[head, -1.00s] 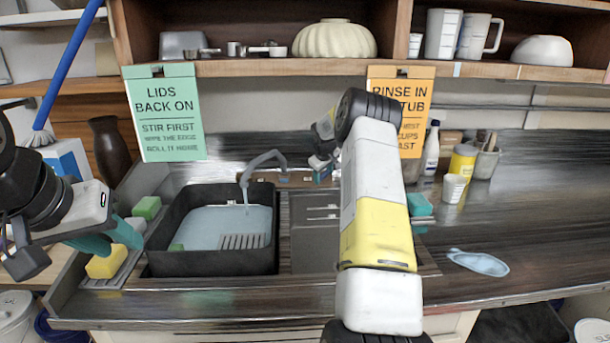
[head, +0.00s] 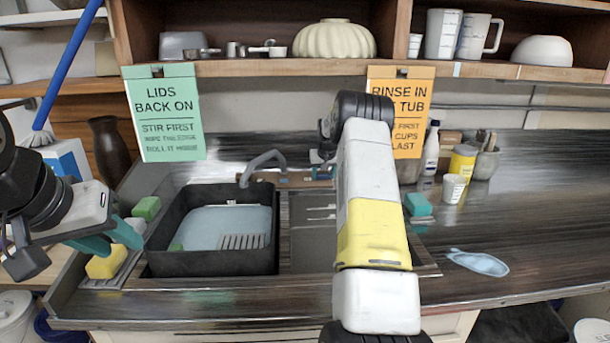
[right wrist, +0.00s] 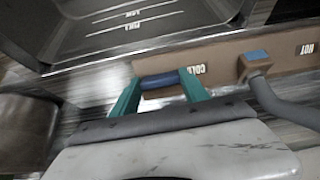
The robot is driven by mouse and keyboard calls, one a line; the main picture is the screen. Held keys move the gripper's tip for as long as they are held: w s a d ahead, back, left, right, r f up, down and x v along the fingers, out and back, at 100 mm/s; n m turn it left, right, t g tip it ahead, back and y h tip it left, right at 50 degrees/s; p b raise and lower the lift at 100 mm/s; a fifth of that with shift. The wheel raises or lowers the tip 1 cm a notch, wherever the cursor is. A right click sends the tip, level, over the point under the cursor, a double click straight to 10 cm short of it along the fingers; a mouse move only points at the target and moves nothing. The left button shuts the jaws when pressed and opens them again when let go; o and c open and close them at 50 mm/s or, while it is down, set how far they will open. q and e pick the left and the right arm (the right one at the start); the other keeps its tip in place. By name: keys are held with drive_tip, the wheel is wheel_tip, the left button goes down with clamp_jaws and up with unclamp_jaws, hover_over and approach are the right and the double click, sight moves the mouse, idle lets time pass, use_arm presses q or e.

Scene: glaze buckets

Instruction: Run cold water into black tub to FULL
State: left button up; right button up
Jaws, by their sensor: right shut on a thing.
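The black tub (head: 161,250) stands in the sink at the left of the head view with pale blue water (head: 215,218) in it. The grey spout (head: 263,160) reaches over its back edge, and no stream shows below it. My right gripper (right wrist: 160,84) has its teal fingers on either side of the blue tap handle (right wrist: 158,80) beside the COLD label and is shut on it. In the head view my right arm hides most of that gripper. My left gripper (head: 108,240) is open and empty near the yellow sponge (head: 106,263). The tub's fill marks cannot be read.
A grey basin (head: 310,245) with marked lines lies right of the tub, partly behind my arm. Green sponges (head: 146,208), a teal sponge (head: 418,204), a yellow container (head: 462,160) and a white cup (head: 453,188) stand around. The right counter is mostly clear.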

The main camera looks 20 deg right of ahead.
drive_tip(key=shift+m, duration=0.3)
drive_tip(key=o, duration=1.4)
drive_tip(key=v, duration=0.7)
drive_tip(key=shift+s+r, duration=0.15)
drive_tip(key=shift+r, duration=0.2)
drive_tip(key=shift+a+r, duration=0.1)
